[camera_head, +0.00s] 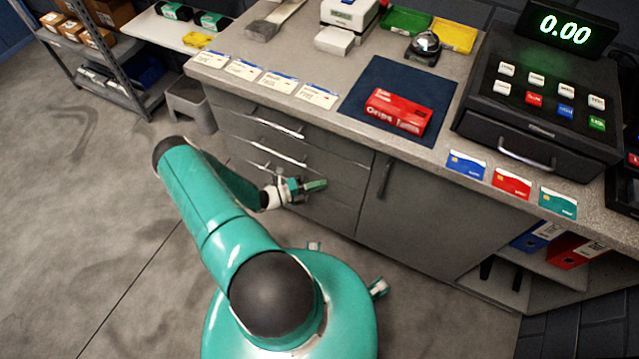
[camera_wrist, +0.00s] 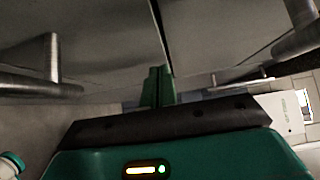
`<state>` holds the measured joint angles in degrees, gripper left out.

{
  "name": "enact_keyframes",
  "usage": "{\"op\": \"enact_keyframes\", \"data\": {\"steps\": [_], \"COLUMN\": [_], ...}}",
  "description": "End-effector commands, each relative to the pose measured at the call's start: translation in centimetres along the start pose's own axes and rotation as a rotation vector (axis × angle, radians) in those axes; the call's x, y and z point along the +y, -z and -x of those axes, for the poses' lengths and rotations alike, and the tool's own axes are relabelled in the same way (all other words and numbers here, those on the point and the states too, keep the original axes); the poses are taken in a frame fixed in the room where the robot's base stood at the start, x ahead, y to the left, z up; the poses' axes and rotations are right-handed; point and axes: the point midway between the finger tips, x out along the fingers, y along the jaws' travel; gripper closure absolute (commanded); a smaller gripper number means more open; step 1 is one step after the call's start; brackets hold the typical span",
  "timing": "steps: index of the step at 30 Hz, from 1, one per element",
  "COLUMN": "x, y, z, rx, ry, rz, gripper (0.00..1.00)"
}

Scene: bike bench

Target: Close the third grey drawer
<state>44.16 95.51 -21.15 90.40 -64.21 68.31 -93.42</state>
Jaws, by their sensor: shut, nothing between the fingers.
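The grey drawers form a stack under the left part of the counter, with bar handles on the upper drawer (camera_head: 277,127) and the one below it (camera_head: 280,157). The third grey drawer (camera_head: 338,187) is lower in the stack, partly hidden by my arm and gripper; I cannot tell how far out it stands. My gripper (camera_head: 317,185) is shut and empty in front of the lower drawer fronts. In the wrist view, the shut fingers (camera_wrist: 157,86) point at grey panels with a dark seam between them. Bar handles show at left (camera_wrist: 45,75) and right (camera_wrist: 298,40); whether the fingers touch a panel is unclear.
A grey cupboard door (camera_head: 430,215) with a vertical handle is right of the drawers. The counter above holds a red box (camera_head: 398,111) on a dark blue mat (camera_head: 372,75) and a cash register (camera_head: 535,125). A grey stool (camera_head: 190,103) stands left; the floor there is clear.

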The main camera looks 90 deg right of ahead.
Motion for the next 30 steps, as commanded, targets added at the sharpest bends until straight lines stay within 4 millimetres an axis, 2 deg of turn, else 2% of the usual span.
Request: {"op": "enact_keyframes", "data": {"steps": [4,9,15,21,30], "x": [0.1,0.1,0.1,0.1,0.0], "y": [2.2,2.0,2.1,2.2,2.2], "z": [2.4,6.3,10.1,11.7,11.9], "rx": [0.003,0.003,0.004,0.007,0.008], "ry": [0.000,0.000,0.001,0.002,0.000], "rz": [0.005,0.003,0.005,0.007,0.004], "gripper": [1.00,1.00,1.00,1.00,1.00]}}
